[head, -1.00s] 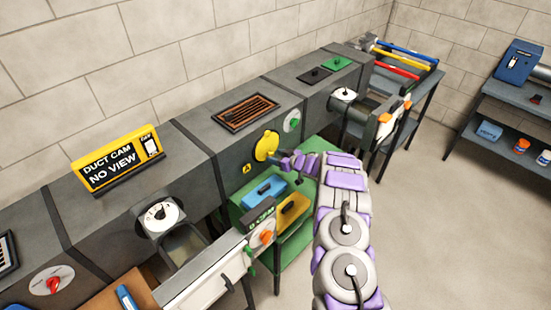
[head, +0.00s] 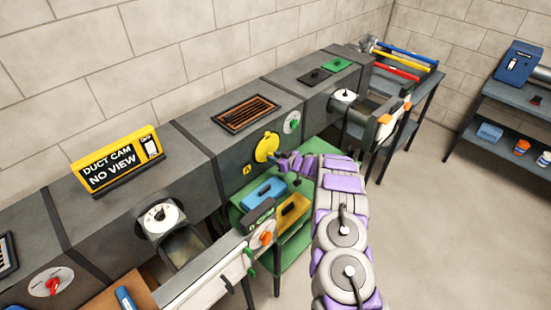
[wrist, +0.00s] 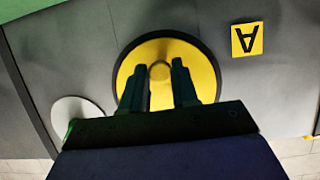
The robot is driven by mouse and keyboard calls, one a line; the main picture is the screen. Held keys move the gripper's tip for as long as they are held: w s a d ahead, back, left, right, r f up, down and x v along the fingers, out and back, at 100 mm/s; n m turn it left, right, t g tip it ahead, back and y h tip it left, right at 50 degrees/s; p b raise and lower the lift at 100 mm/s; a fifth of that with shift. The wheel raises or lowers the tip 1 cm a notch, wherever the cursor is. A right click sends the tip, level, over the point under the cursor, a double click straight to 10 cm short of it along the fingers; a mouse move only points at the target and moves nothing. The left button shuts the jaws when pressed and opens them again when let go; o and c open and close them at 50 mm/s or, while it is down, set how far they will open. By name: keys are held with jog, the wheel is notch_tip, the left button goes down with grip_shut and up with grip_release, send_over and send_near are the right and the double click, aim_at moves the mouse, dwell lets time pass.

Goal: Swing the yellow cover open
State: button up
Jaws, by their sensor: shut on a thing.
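The round yellow cover (head: 266,148) is on the front face of the grey duct. In the wrist view the cover (wrist: 205,72) lies flat within a dark ring, looking closed, with a small round knob (wrist: 160,72) at its middle. My gripper (wrist: 160,68) has one dark finger on each side of this knob and is shut on it. In the head view my gripper (head: 279,157) reaches the cover from the right. The fingers and palm hide the cover's lower part in the wrist view.
A yellow "A" label (wrist: 247,39) is beside the cover. A white dial with a green knob (head: 292,123) is to its right. The floor at right is clear.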

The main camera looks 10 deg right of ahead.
jog(key=shift+s+a+p, duration=0.1)
jog(key=shift+p, duration=0.25)
grip_shut()
jog(key=m+p, duration=0.1)
jog(key=s+a+y+p, duration=0.1)
jog(key=p, duration=0.1)
jog(key=shift+a+r+m+g, duration=0.25)
jog(key=shift+r+m+g, duration=0.05)
jog(key=shift+r+m, duration=0.1)
jog(key=shift+s+a+r+m+y+p, duration=0.25)
jog(key=shift+s+a+m+y+p, duration=0.15)
jog(key=shift+s+a+m+y, duration=0.4)
notch_tip(320, 180, up, 11)
jog(key=m+y+p, duration=0.1)
jog(key=m+y, duration=0.5)
jog(key=m, duration=0.7)
send_over(259, 159)
jog(key=s, duration=0.6)
jog(key=shift+a+r, duration=0.2)
jog(key=shift+a, duration=0.1)
